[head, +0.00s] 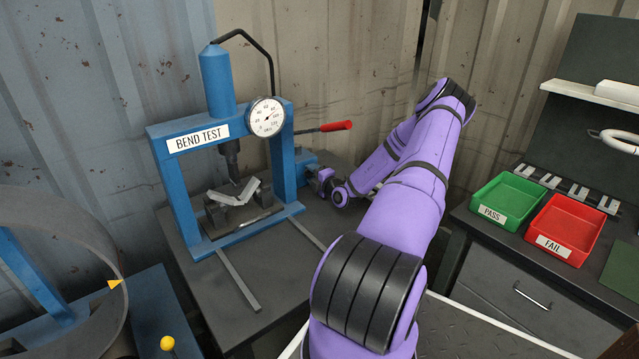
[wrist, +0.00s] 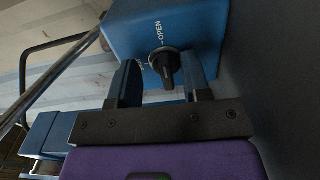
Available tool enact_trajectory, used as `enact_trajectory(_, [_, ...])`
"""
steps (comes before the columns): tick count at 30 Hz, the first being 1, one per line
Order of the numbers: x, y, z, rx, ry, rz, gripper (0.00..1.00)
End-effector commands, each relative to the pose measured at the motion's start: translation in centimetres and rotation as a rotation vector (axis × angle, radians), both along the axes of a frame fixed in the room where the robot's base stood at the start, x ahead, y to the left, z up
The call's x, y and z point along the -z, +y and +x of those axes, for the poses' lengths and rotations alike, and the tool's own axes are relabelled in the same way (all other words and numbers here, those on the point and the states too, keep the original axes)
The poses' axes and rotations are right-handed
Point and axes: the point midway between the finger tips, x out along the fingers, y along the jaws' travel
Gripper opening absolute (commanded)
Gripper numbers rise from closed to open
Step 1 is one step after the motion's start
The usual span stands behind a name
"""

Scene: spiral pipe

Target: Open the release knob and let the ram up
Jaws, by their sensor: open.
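The release knob (wrist: 166,64) is black and sits on the face of a blue pump box (wrist: 195,22) in the wrist view. The word OPEN is printed beside it; another label is partly hidden. My gripper (wrist: 160,82) is open, with one finger on each side of the knob; I cannot tell if they touch it. In the head view my gripper (head: 326,183) is beside the blue pump box (head: 303,163), and the knob is hidden. The dark ram (head: 232,158) is down at a bent V-shaped strip (head: 236,192) inside the blue press (head: 162,160).
A dial gauge (head: 267,117) is on the press frame. A red-handled lever (head: 335,126) sticks out above my gripper. Green PASS (head: 508,199) and red FAIL (head: 565,228) trays are on the right bench. A corrugated wall stands close behind.

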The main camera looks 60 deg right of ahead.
Motion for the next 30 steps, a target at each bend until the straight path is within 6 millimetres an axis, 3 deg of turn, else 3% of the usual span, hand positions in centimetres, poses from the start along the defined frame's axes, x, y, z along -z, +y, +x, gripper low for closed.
enact_trajectory(3, [-2.1, -0.1, 0.0, 0.001, -0.005, -0.006, 0.41])
enact_trajectory(5, [-3.2, -0.1, 0.0, 0.000, -0.006, -0.007, 0.59])
enact_trajectory(6, [-3.1, 0.6, -0.8, 0.001, -0.005, -0.003, 0.75])
enact_trajectory(7, [-3.1, 1.1, -1.4, 0.000, -0.006, -0.002, 0.65])
enact_trajectory(8, [-3.2, 1.5, -1.8, 0.000, -0.007, -0.001, 0.66])
enact_trajectory(10, [-3.3, 2.5, -3.0, 0.000, -0.006, -0.002, 0.37])
enact_trajectory(21, [-3.8, 7.5, -8.9, 0.000, -0.002, 0.000, 0.37])
enact_trajectory(30, [-4.2, 10.0, -11.8, 0.000, -0.003, -0.001, 0.37])
